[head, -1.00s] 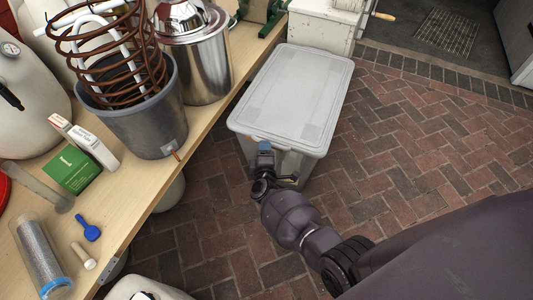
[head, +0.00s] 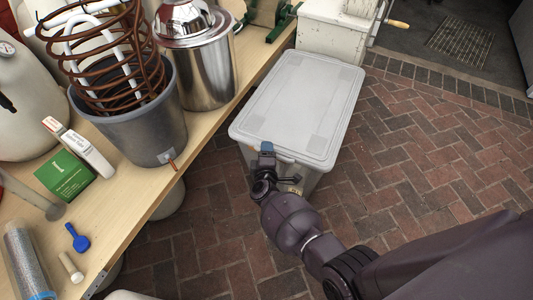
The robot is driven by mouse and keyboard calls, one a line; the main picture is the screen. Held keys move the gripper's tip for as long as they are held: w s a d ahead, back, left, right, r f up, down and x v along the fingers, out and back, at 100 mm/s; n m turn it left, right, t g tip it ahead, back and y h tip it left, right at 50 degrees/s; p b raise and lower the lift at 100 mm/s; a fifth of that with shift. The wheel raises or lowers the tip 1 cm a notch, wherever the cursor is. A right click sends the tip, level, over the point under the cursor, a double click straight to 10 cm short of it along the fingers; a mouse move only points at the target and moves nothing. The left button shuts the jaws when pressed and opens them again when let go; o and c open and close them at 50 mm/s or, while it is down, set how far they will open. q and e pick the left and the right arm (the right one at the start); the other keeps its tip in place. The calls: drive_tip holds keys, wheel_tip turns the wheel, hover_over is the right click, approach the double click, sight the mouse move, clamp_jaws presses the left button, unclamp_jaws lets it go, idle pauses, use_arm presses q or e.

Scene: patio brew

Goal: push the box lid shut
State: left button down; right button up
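The box (head: 312,181) is a pale, translucent plastic storage box standing on the brick floor, right of the bench. Its light grey lid (head: 300,105) lies over the top and looks flat. I cannot tell whether a small gap remains under its rim. My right gripper (head: 267,150) is at the near edge of the lid, left of the middle, with its blue-grey tip at or just over the rim. Contact cannot be made out, and the fingers are too small and hidden to show their opening. My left gripper is not in view.
The wooden bench (head: 140,195) runs along the left, close to the box. It carries a grey bucket (head: 140,137) with a copper coil and a steel pot (head: 205,75). The brick floor (head: 430,150) to the right is clear.

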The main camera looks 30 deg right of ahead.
clamp_jaws()
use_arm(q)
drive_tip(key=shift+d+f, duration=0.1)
use_arm(e)
unclamp_jaws()
